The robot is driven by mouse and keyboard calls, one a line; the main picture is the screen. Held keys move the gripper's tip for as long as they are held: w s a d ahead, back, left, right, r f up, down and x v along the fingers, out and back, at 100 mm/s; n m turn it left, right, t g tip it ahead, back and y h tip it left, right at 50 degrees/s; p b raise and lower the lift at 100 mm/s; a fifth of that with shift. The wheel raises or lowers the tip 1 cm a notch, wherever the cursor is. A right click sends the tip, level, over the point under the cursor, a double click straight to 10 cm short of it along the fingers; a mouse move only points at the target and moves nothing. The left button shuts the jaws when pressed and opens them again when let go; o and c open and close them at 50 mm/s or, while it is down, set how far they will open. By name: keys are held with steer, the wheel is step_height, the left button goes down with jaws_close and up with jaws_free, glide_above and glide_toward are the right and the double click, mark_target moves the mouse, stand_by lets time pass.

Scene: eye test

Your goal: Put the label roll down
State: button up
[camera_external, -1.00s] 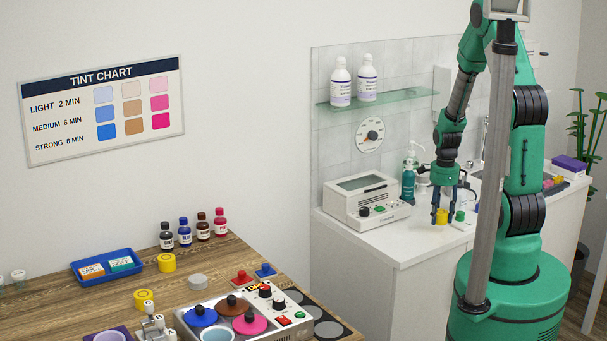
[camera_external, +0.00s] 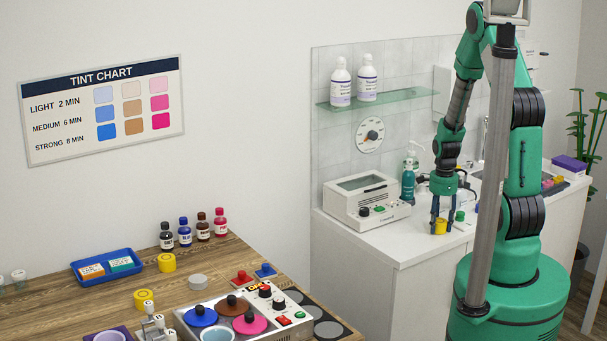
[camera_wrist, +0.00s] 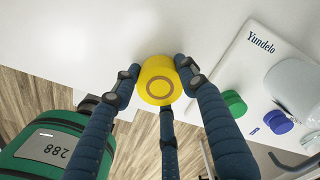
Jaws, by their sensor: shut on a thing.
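The label roll (camera_external: 440,227), a short yellow cylinder, is between the fingers of my gripper (camera_external: 439,222) at the white counter (camera_external: 400,246), right of the white device. In the wrist view, the yellow roll (camera_wrist: 159,80) shows its round face with a brown ring, and the blue fingers of my gripper (camera_wrist: 160,84) close around its sides. The roll is upright and near the counter's front edge. I cannot tell whether its underside touches the counter.
A white device (camera_external: 367,200) and a green pump bottle (camera_external: 408,181) stand behind and left. A small green item (camera_external: 460,216) is close right of the roll. Two similar yellow rolls (camera_external: 167,262) (camera_external: 144,299) are on the wooden table. Some counter in front of the device is bare.

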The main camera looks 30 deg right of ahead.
mark_target(440, 221)
steer(key=shift+f, duration=0.2)
steer(key=o, duration=1.2)
steer(key=shift+c, duration=0.2)
steer(key=shift+r, duration=0.15)
step_height(440, 221, up, 12)
steer(key=p, duration=0.2)
steer(key=shift+r, duration=0.15)
